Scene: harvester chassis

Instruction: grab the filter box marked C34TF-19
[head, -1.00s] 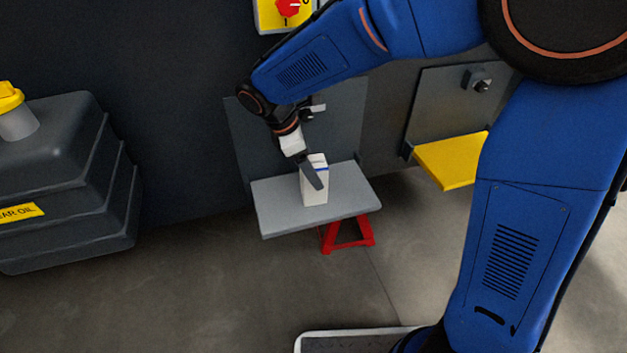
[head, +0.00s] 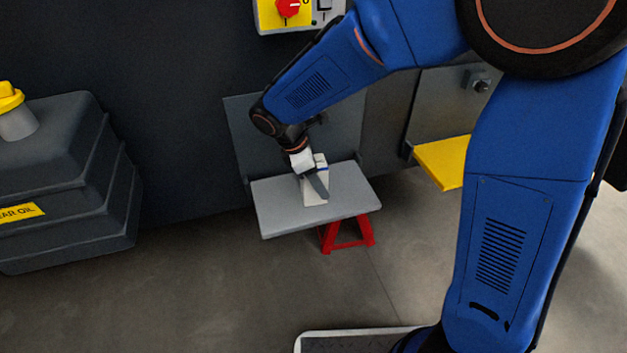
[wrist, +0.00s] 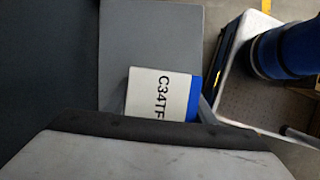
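The filter box (head: 322,170) is white with a blue band and stands upright on the grey shelf (head: 275,210). In the wrist view the box (wrist: 150,95) shows the black letters C34TF; the rest of the marking is hidden behind my gripper's body. My gripper (head: 312,186) points down at the box, with one dark finger in front of it in the head view. In the wrist view a grey finger shows just beside the blue band. The other finger is not clearly visible. The gripper looks open around the box, without a clear grip.
A red stand (head: 347,234) is under the shelf. A yellow shelf (head: 440,163) is to the right. A dark tank (head: 70,175) with a yellow cap is at the left. A panel with a red switch (head: 288,9) is above.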

